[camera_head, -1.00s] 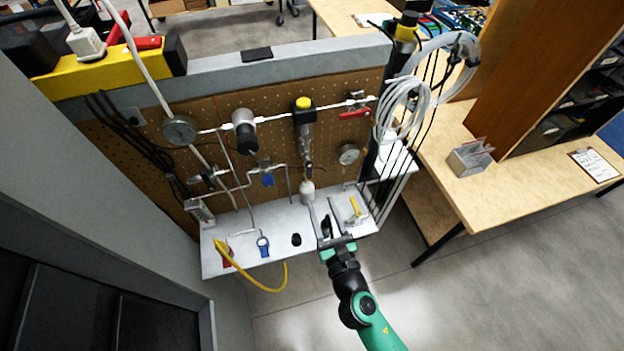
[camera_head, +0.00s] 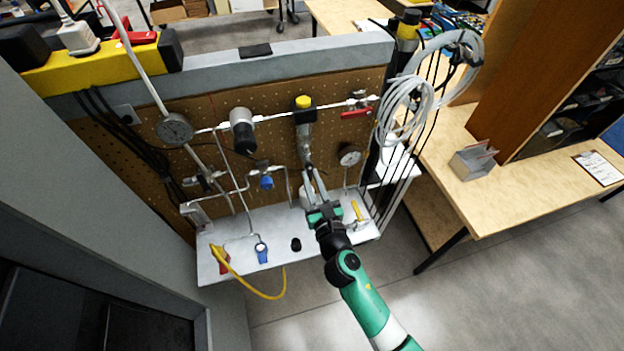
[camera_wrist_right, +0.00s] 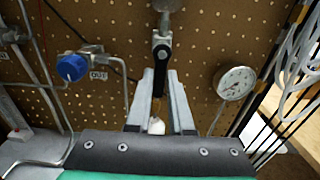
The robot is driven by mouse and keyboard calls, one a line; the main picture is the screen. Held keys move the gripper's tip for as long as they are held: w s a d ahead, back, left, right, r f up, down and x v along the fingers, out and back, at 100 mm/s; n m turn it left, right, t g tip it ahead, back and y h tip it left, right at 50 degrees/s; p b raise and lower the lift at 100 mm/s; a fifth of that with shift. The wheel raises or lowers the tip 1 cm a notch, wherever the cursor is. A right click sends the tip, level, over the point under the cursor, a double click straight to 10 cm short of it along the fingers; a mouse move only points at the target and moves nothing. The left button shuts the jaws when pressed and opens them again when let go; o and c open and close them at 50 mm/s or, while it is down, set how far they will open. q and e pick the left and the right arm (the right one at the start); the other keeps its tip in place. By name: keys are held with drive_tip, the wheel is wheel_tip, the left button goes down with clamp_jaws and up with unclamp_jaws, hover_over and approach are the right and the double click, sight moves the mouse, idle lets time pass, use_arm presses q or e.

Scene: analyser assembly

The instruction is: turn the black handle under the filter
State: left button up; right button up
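The filter (camera_head: 304,132) is a grey cylinder with a yellow-and-black top, fixed to the pegboard. Its lower end shows at the top of the right wrist view (camera_wrist_right: 170,4). The black handle (camera_wrist_right: 161,48) hangs below it, pointing down. My right gripper (camera_head: 313,176) is raised to the handle from the front. In the wrist view its two fingers (camera_wrist_right: 160,80) stand apart, one on each side of the handle's lower part. I cannot tell whether they touch it. A white tip (camera_wrist_right: 156,125) shows lower between the fingers. My left gripper is not in view.
A dial gauge (camera_wrist_right: 236,83) is right of the fingers, and a blue knob (camera_wrist_right: 71,68) is left. Thin metal pipes run across the pegboard (camera_head: 215,95). Coiled white tubing (camera_head: 407,110) hangs at right. The white shelf (camera_head: 330,238) lies below the gripper.

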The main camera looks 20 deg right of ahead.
clamp_jaws()
drive_tip(key=shift+a, duration=0.1)
drive_tip(key=shift+w+a+r+m+b, duration=0.1)
drive_tip(key=shift+a+r+m+b, duration=0.4)
drive_tip(key=shift+m, duration=2.5)
drive_tip(key=shift+w+a+r+m+b, duration=0.1)
drive_tip(key=shift+a+r+m+b, duration=0.4)
drive_tip(key=shift+m, duration=2.5)
drive_tip(key=shift+a+r+m+b, duration=0.45)
drive_tip(key=shift+m+b, duration=0.15)
drive_tip(key=shift+m, duration=2.4)
drive_tip(key=o, duration=0.7)
unclamp_jaws()
drive_tip(key=shift+d, duration=0.1)
drive_tip(key=shift+c, duration=0.2)
drive_tip(key=shift+s, duration=0.15)
